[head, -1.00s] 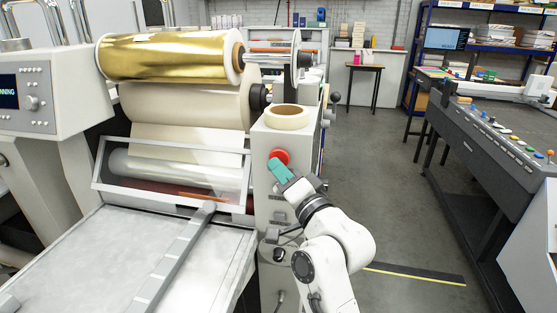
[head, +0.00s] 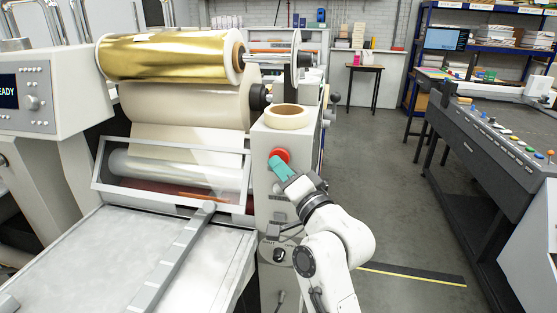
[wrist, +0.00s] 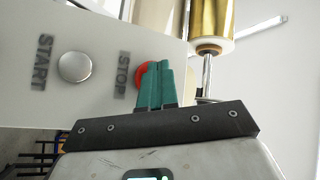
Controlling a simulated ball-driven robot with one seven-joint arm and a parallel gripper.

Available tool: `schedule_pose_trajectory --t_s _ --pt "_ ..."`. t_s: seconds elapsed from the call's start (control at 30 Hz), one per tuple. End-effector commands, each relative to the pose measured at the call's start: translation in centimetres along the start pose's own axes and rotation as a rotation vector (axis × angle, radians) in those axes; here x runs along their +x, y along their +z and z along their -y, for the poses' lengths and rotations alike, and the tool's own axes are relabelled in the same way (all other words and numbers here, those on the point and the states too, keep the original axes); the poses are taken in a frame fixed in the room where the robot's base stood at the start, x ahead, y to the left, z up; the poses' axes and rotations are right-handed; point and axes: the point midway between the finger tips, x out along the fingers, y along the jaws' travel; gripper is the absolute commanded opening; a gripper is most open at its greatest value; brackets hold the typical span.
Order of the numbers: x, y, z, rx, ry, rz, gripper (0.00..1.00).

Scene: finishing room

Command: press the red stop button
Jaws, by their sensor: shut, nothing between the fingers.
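The red stop button (head: 281,155) is on the front of the grey machine post, below a roll of tape. In the wrist view the red button (wrist: 142,75) shows beside the word STOP, partly hidden behind my fingers. My gripper (head: 275,160) has teal fingers, shut together and empty. Their tips overlap the button in both views; whether they touch it I cannot tell exactly. A silver START button (wrist: 74,67) is to the left of it in the wrist view.
A gold foil roll (head: 165,57) and a clear guard frame (head: 170,172) are left of the post. A tape roll (head: 287,117) lies on top of the post. A grey console (head: 490,130) stands at the right, with open floor between.

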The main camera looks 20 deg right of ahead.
Motion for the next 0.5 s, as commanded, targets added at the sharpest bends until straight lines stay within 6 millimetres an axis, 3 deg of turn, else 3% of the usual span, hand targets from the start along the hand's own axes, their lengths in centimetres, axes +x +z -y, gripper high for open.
schedule_pose_trajectory --t_s 0.5 --pt "-0.83 0.51 0.71 -0.001 0.0 0.0 0.0"
